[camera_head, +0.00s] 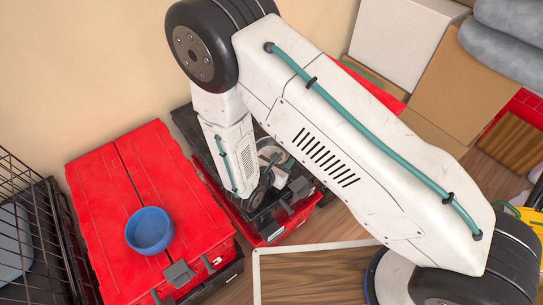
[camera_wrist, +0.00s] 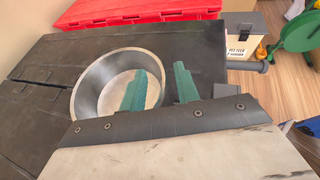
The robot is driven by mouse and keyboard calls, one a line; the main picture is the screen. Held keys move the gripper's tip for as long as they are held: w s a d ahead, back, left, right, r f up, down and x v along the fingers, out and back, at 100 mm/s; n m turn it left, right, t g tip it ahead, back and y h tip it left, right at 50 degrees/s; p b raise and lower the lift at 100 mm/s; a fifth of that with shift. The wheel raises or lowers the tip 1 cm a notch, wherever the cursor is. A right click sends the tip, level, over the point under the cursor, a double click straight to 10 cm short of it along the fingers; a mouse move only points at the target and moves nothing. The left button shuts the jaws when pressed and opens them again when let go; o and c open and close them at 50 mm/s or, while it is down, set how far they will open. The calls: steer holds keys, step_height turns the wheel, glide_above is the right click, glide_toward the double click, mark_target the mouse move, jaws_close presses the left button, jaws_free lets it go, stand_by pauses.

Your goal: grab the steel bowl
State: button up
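The steel bowl (camera_wrist: 90,82) stands upright on a black tote lid in the wrist view. In the head view the bowl (camera_head: 270,152) is partly hidden by my arm. My gripper (camera_wrist: 160,70) has two green fingers, spread apart. The left finger shows over the inside of the bowl and the right finger outside its right wall, so the near-right rim lies between them. I cannot tell whether either finger touches the wall. The lower part of the bowl's near side is hidden by my gripper.
The black tote lid (camera_wrist: 35,70) carries the bowl. A red tote (camera_head: 100,190) with a blue bowl (camera_head: 150,231) on it stands to the left, beside a wire crate (camera_head: 40,225). Cardboard boxes (camera_head: 460,90) stand at the back right. A wooden-topped surface (camera_head: 310,275) lies in front.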

steer(key=shift+c, duration=0.3)
jaws_close()
